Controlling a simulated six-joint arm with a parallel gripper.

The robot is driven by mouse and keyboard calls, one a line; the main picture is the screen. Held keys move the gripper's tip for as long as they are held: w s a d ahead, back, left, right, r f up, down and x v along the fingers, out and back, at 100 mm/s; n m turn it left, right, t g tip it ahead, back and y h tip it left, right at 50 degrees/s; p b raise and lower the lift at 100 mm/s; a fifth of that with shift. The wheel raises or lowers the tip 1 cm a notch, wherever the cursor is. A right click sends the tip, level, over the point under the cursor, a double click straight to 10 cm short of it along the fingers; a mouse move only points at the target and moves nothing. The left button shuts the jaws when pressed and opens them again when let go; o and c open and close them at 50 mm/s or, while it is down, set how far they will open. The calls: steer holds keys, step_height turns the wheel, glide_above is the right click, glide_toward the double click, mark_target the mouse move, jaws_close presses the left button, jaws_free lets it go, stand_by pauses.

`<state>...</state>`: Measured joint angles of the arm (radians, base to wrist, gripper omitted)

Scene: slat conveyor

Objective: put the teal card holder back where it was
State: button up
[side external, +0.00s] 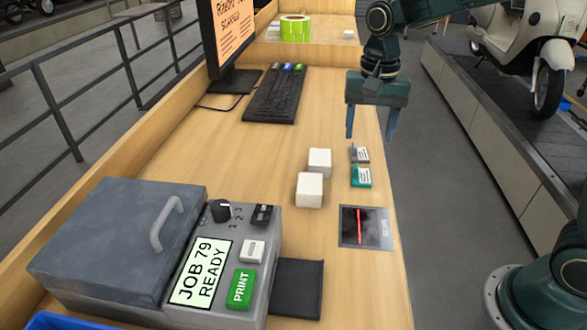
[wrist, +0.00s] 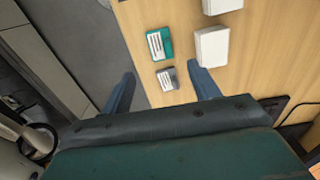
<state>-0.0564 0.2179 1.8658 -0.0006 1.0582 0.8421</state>
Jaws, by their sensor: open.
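The teal card holder (side external: 361,176) lies on the wooden bench near its right edge, with a white label on it. It also shows in the wrist view (wrist: 159,44). A grey card holder (side external: 359,154) with a white label lies just behind it in the side view; in the wrist view it (wrist: 168,78) is the nearer of the two. My gripper (side external: 370,137) is open and empty. It is above the bench, behind both holders in the side view.
Two white boxes (side external: 309,190) (side external: 319,162) stand left of the holders. A scan pad (side external: 366,227) with a red line lies in front of them. A printer (side external: 218,262), a keyboard (side external: 275,95) and a monitor (side external: 229,45) occupy the left. The bench's right edge is close.

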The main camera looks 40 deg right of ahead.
steer(key=shift+r, duration=1.2)
steer(key=s+r+n+t, duration=0.1)
steer(key=s+n+t, duration=0.1)
steer(key=s, duration=0.5)
steer(key=s+d+r+n+t, duration=0.1)
steer(key=s+n, duration=0.3)
steer(key=s, duration=0.3)
steer(key=s+d+r+n+t, duration=0.1)
steer(key=s+n+t, duration=0.1)
steer(key=s, duration=0.5)
steer(key=shift+s+r+n+t, duration=0.3)
steer(key=shift+r+n, duration=0.05)
steer(key=shift+n, duration=0.15)
steer(key=shift+d, duration=0.1)
